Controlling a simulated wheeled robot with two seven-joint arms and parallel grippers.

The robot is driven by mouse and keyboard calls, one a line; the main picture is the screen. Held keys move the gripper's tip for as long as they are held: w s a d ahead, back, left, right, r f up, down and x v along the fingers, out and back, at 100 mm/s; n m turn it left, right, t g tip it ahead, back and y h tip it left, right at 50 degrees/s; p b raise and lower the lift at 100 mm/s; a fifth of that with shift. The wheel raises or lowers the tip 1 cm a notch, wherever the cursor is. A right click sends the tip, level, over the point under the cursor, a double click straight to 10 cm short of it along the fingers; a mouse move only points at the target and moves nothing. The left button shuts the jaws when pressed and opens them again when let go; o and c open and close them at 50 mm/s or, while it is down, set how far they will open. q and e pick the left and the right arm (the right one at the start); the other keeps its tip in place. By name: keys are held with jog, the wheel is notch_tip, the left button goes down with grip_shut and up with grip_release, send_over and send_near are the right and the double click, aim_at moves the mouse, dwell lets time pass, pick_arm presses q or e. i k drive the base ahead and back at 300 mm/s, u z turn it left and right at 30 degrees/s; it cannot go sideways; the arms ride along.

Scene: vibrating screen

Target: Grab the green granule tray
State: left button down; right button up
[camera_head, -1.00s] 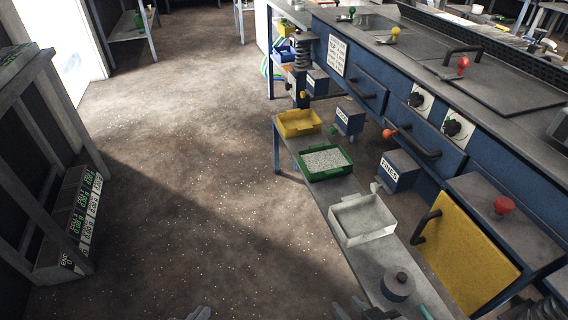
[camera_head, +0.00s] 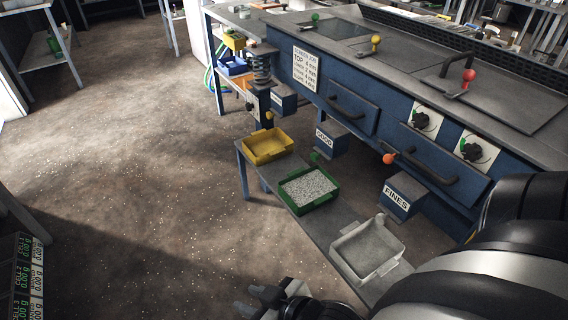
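The green tray (camera_head: 309,205) holds pale granules and sits on the narrow grey bench (camera_head: 344,220), between a yellow tray and a white tray. My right arm comes in from the lower right. My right gripper (camera_head: 250,300) is at the bottom edge, in front of the bench and well short of the green tray. Its two fingertips point left, look apart and have nothing between them. My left gripper is not in view.
The yellow tray (camera_head: 267,146) is behind the green one and the white tray (camera_head: 367,250) is nearer. The blue machine, with GOOD (camera_head: 331,139) and FINES (camera_head: 402,197) spouts, rises on the right. The floor (camera_head: 150,180) left of the bench is clear.

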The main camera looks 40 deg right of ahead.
aim_at(304, 190)
jog(key=i, duration=2.75)
jog(key=z, duration=1.5)
